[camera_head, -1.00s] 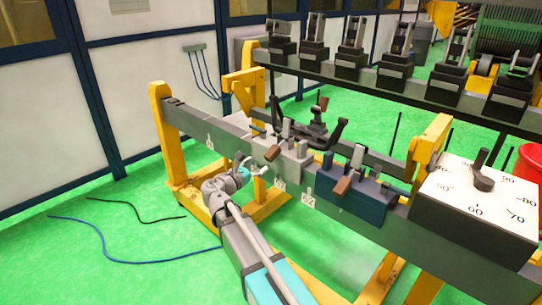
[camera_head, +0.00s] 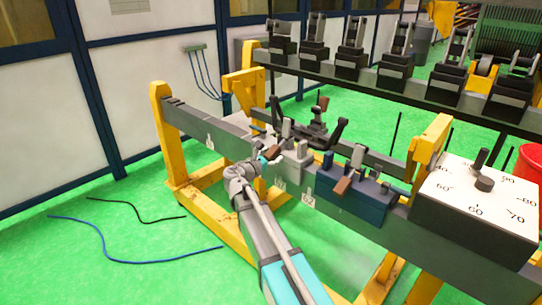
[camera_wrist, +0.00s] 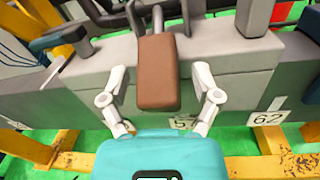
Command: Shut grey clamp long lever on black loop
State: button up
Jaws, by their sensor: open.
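The grey clamp (camera_head: 293,163) sits on the near grey beam. Its long lever ends in a brown handle (camera_wrist: 159,75), which points toward me and down in the wrist view. My gripper (camera_wrist: 160,80) is open, with one white finger on each side of the brown handle and visible gaps between. In the head view my gripper (camera_head: 262,163) is at the left front of the grey clamp and partly covers it. I cannot clearly make out a black loop in the clamp; the clamp's inner parts are mostly hidden behind the handle.
A blue clamp (camera_head: 350,208) with a brown handle stands to the right on the beam. A black forked fixture (camera_head: 316,132) is just behind the grey clamp. A white dial box (camera_head: 465,205) stands at the right. Yellow supports (camera_head: 165,130) hold the beam.

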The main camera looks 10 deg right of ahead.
grip_shut()
